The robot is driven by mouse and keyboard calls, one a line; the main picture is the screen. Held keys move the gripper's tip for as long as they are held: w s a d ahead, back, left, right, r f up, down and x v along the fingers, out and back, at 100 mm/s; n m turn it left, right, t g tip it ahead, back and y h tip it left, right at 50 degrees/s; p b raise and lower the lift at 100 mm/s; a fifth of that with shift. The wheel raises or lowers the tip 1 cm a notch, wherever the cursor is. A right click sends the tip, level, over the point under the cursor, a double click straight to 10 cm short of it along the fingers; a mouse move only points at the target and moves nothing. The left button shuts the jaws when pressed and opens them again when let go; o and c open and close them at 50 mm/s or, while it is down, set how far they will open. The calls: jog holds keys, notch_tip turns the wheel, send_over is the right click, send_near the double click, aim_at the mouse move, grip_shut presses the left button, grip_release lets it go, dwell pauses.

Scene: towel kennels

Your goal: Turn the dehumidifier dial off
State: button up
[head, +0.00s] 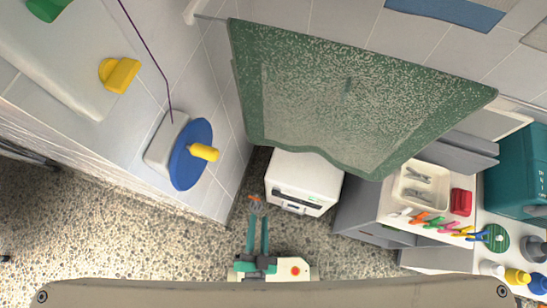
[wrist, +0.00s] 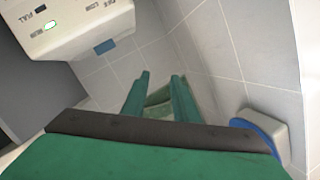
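A white box with printed labels and a green light, apparently the dehumidifier (head: 303,180), stands below the hanging towel; its labelled face shows in the wrist view (wrist: 70,25), upper left. A blue round dial (head: 187,165) with a yellow handle (head: 204,152) sits on a white housing on the left wall. Part of the blue disc shows in the wrist view (wrist: 262,130), lower right. I cannot tell which controls the dehumidifier. My gripper (head: 256,217) is open and empty, its teal fingers apart, between the wall dial and the white box, touching neither.
A speckled green towel (head: 350,95) hangs above the box. A counter at right holds a tray (head: 398,192) and several coloured clips. A yellow knob (head: 119,75) is on a white panel at upper left. Pebbled floor (head: 120,240) is clear at left.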

jog(key=w+a+f+m+h, duration=0.15)
jog(key=f+m, duration=0.25)
jog(key=f, duration=0.4)
jog(key=a+f+m+h, duration=0.15)
jog(key=f+m, duration=0.25)
jog(key=f, duration=0.5)
jog(key=m+h, duration=0.2)
jog(key=m, duration=0.4)
send_near(276, 191)
jog(key=x, duration=0.6)
jog(key=shift+w+d+f+t, duration=0.15)
jog(key=shift+w+f+t, duration=0.15)
jog(key=shift+f+t, duration=0.1)
grip_shut()
